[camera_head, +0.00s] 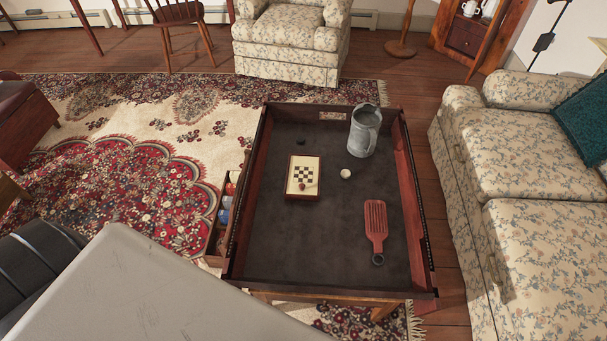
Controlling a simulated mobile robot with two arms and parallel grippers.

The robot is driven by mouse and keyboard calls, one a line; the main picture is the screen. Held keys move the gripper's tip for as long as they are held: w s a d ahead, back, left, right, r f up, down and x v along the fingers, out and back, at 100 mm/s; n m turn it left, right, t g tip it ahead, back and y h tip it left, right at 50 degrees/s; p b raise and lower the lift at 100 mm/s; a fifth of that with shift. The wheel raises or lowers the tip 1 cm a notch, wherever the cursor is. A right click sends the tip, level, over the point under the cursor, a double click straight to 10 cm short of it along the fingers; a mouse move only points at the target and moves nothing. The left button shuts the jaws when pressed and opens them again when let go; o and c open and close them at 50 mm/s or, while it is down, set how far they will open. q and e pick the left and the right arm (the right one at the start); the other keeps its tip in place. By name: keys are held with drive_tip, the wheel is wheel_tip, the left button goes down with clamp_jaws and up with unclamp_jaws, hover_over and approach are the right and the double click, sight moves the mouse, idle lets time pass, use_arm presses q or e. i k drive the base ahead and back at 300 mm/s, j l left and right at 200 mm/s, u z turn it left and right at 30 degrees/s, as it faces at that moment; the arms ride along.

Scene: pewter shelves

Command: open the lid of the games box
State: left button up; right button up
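A small box with a checkerboard pattern on its cream top and dark reddish edges (302,177) lies on the dark surface of a wooden tray table (235,250). It looks like the games box, and its lid appears shut. A small reddish-brown knob or piece (302,187) shows near the front of its top. Neither of my grippers can be made out in the head view. A large grey panel, probably part of my own body, fills the lower left.
A pewter jug (362,135) stands at the table's back right. A red slotted paddle (376,228) lies at the right, and a small whitish cup (345,173) stands between. Raised walls edge the table. A floral sofa (520,160) is close on the right, an armchair (290,40) behind.

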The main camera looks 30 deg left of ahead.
sight(302, 178)
drive_tip(key=u, duration=0.8)
